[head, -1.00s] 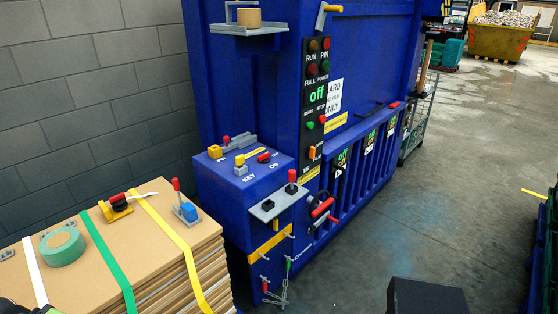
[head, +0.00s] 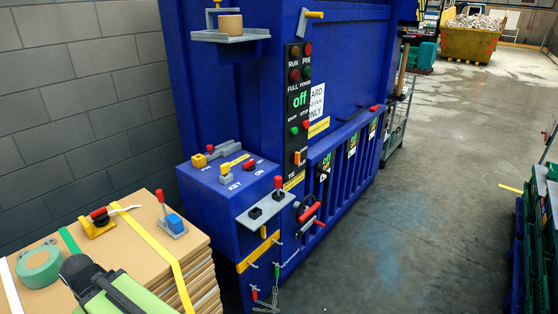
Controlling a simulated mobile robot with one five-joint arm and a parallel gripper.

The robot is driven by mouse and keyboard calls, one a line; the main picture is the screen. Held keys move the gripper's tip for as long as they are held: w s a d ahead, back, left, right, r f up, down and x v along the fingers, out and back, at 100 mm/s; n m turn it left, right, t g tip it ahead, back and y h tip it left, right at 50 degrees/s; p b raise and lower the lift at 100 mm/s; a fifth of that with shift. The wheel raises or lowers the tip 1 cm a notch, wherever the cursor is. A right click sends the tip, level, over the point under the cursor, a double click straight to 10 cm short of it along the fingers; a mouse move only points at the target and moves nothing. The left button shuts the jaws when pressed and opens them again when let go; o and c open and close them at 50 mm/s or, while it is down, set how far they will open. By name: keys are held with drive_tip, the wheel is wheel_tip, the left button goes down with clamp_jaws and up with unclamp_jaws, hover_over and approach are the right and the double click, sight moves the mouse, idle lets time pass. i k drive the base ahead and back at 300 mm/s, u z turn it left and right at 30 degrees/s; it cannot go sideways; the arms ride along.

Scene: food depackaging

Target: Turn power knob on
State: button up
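A red knob (head: 250,164) sits on top of the blue box (head: 205,184) at the machine's left, by the label ON. A yellow key-like handle (head: 234,163) on a grey block is beside it, by the label KEY. An orange switch (head: 299,157) is low on the black control panel (head: 297,120). I cannot tell which of these is the power knob. The panel's green display (head: 300,100) reads "off". A green and black part of my arm shows at the lower left, over the cardboard stack. My gripper's fingers are not visible.
A grey shelf (head: 266,208) with a red-topped lever juts from the machine's front. A grey wall is behind left. Open floor (head: 425,165) lies to the right, with dark crates at the right edge.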

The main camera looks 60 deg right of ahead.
sight(249, 166)
drive_tip(key=z, duration=0.35)
drive_tip(key=i, duration=1)
drive_tip(key=u, duration=0.05)
